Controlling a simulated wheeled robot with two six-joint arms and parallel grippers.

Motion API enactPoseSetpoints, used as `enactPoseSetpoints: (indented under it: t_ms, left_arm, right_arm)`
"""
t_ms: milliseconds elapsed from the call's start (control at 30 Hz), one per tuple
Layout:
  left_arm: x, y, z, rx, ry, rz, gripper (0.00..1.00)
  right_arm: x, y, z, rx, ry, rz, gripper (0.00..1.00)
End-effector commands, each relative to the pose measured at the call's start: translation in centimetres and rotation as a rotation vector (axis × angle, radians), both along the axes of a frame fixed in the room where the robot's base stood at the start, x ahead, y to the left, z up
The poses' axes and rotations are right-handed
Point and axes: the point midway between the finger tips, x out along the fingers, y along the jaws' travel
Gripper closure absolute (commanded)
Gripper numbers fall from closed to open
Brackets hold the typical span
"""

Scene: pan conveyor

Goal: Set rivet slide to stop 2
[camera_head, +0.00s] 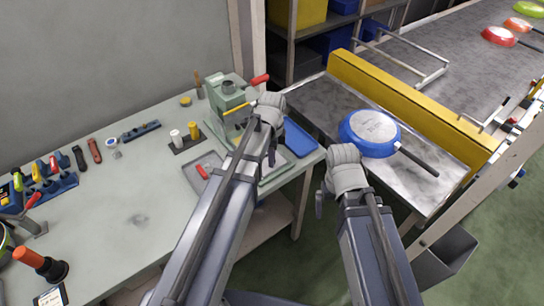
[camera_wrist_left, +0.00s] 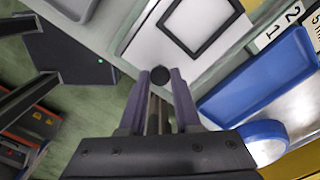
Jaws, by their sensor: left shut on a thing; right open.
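The green rivet press (camera_head: 228,98) stands at the back right of the bench. My left gripper (camera_head: 271,152) is beside its front right. In the left wrist view, a white slide plate with a black square frame (camera_wrist_left: 228,35) lies ahead, with a round black knob (camera_wrist_left: 160,75) at its near edge. My left gripper (camera_wrist_left: 160,88) is shut on this knob. Labels 1 (camera_wrist_left: 273,31) and 2 (camera_wrist_left: 292,13) show beside the plate; which stop the slide is at, I cannot tell. My right gripper (camera_head: 322,202) is open and empty near the bench's right edge.
A blue tray (camera_head: 299,138) lies right of the press, close to my left gripper. A blue pan (camera_head: 369,133) sits on the metal table, its handle pointing right. A yellow rail (camera_head: 405,95) borders the conveyor. A grey tray (camera_head: 205,165) is left of my left arm.

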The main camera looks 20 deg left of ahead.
Motion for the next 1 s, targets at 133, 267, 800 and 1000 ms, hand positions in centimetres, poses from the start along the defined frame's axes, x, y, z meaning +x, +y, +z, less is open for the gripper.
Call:
enactPoseSetpoints:
  t_ms: [133,267,800,1000]
  left_arm:
    - [0.0,0.0,0.0,0.0,0.0,0.0,1.0]
    - [0.0,0.0,0.0,0.0,0.0,0.0,1.0]
    - [4.4,5.3,0.0,0.001,-0.001,0.004,1.0]
    - [5.3,6.7,0.0,0.001,-0.001,0.001,1.0]
  right_arm:
    - [0.0,0.0,0.0,0.0,0.0,0.0,0.0]
    - [0.0,0.0,0.0,0.0,0.0,0.0,0.0]
    - [0.0,0.0,0.0,0.0,0.0,0.0,0.0]
    - [0.0,0.0,0.0,0.0,0.0,0.0,0.0]
